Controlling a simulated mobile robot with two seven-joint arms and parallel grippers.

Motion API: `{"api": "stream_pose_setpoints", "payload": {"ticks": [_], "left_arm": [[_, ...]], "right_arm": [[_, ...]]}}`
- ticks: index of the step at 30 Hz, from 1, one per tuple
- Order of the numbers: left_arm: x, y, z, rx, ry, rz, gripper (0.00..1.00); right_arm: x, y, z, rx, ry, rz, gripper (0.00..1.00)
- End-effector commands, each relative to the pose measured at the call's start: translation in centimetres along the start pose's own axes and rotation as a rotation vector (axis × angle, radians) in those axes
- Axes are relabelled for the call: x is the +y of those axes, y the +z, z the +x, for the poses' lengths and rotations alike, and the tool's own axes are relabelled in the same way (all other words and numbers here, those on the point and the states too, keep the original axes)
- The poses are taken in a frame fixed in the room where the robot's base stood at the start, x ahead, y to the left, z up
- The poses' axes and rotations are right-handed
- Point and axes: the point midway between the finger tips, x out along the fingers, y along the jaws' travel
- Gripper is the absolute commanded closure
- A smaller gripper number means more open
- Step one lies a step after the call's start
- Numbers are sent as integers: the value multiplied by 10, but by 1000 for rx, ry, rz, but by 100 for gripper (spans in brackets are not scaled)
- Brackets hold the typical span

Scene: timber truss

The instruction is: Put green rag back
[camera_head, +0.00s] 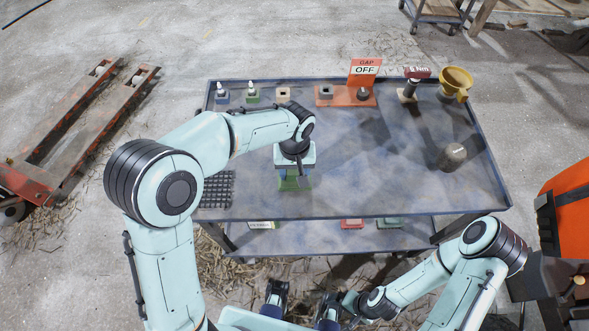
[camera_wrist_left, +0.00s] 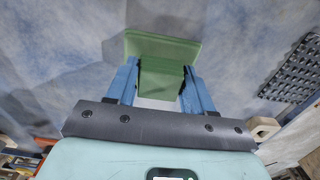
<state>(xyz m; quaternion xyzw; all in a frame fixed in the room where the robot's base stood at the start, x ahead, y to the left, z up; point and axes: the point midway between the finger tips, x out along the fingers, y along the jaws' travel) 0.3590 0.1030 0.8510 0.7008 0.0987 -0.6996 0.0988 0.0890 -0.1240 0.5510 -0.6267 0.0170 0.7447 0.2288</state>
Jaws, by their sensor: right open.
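The green thing (camera_head: 292,184) that fits the green rag looks like a flat green pad with a raised block on it. It is on or just above the blue-grey table top, left of the table's middle. My left gripper (camera_head: 294,172) points down over it. In the left wrist view, the two blue fingers (camera_wrist_left: 160,88) flank the raised green block (camera_wrist_left: 162,80) and appear to press on both sides. Whether the pad touches the table is not clear. My right gripper (camera_head: 303,303) is low in the head view, in front of the table, open and empty.
Several small blocks, a red GAP OFF stand (camera_head: 348,95), a dark-handled tool (camera_head: 409,88) and a yellow cup (camera_head: 455,82) line the table's back edge. A grey rounded object (camera_head: 452,156) stands right. A black grid mat (camera_head: 217,190) lies front left. A lower shelf (camera_head: 320,238) holds red and green items.

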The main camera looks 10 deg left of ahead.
Motion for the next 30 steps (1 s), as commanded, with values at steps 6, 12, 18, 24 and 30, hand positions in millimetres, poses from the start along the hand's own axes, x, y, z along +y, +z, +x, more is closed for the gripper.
{"api": "stream_pose_setpoints", "payload": {"ticks": [6, 12, 18, 24, 30], "left_arm": [[0, 0, 0, -1, -1, 0, 24], [0, 0, -6, 1, 0, 0, 24], [0, -1, -39, 5, 4, 0, 24], [0, -1, -84, 3, 2, 1, 24], [0, -1, -114, 2, 1, 1, 24]], "right_arm": [[0, 0, 0, 0, 0, 0, 7], [-1, 0, -3, 1, 0, 0, 7], [-3, 0, -7, 2, -1, -1, 7], [-5, -1, -13, 5, -2, -2, 7], [-7, -2, -18, 6, -2, -2, 7]]}}
